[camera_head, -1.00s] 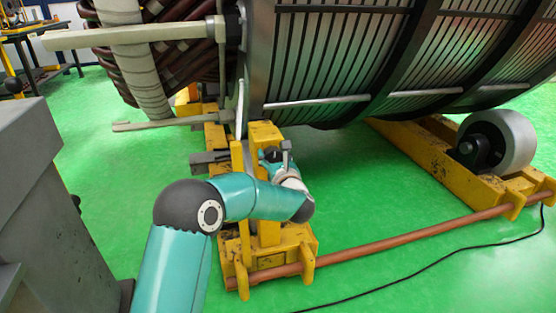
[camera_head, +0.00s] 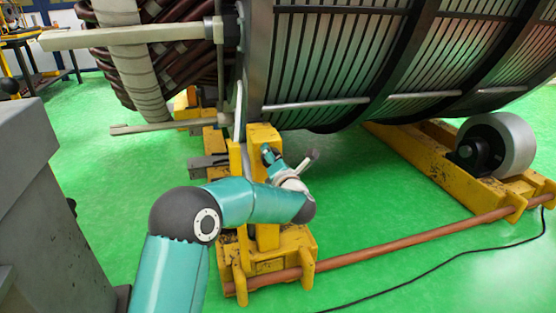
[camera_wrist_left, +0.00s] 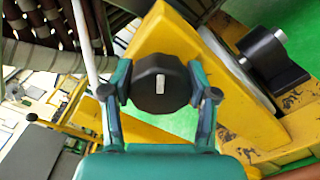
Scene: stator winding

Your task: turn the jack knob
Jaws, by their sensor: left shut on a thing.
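The jack knob (camera_wrist_left: 160,84) is a black, many-sided knob with a light mark on its face, on the yellow jack post (camera_wrist_left: 162,38). In the left wrist view it sits between the two teal fingers of my left gripper (camera_head: 268,154), which is shut on its sides. The light mark stands nearly upright in that view. In the head view the gripper is at the upper part of the yellow post (camera_head: 264,137) and hides the knob. My right gripper is not in view.
The large ribbed stator (camera_head: 340,60) lies just above and behind the post. A yellow roller stand with a grey wheel (camera_head: 507,143) is at right. A brown bar (camera_head: 400,243) runs along the floor in front, with a black cable (camera_head: 440,262). A grey block (camera_head: 45,200) stands at left.

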